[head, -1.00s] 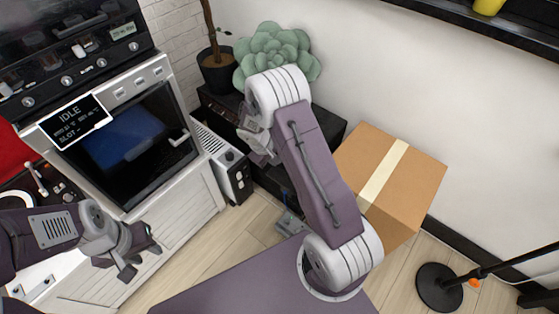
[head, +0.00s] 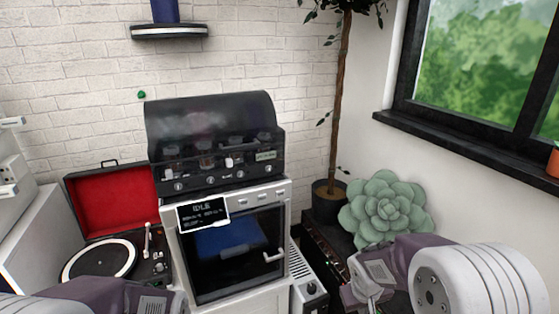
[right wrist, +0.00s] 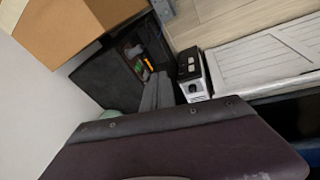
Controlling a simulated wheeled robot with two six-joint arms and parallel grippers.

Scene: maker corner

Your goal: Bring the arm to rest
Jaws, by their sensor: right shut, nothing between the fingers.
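My right arm comes in at the lower right of the head view, with its white joint and purple link. My right gripper (head: 362,293) is at the end of it, low in front of the dark cabinet; it is shut and empty. The right wrist view shows a purple link of mine across its lower part. My left arm shows only as a purple and white piece at the bottom left edge of the head view; its fingers are out of frame.
An oven marked IDLE (head: 235,253) stands in the middle. A record player (head: 100,262) is left of it. A succulent (head: 387,208) and a potted tree (head: 328,196) are on the right. A cardboard box (right wrist: 62,28) shows in the right wrist view.

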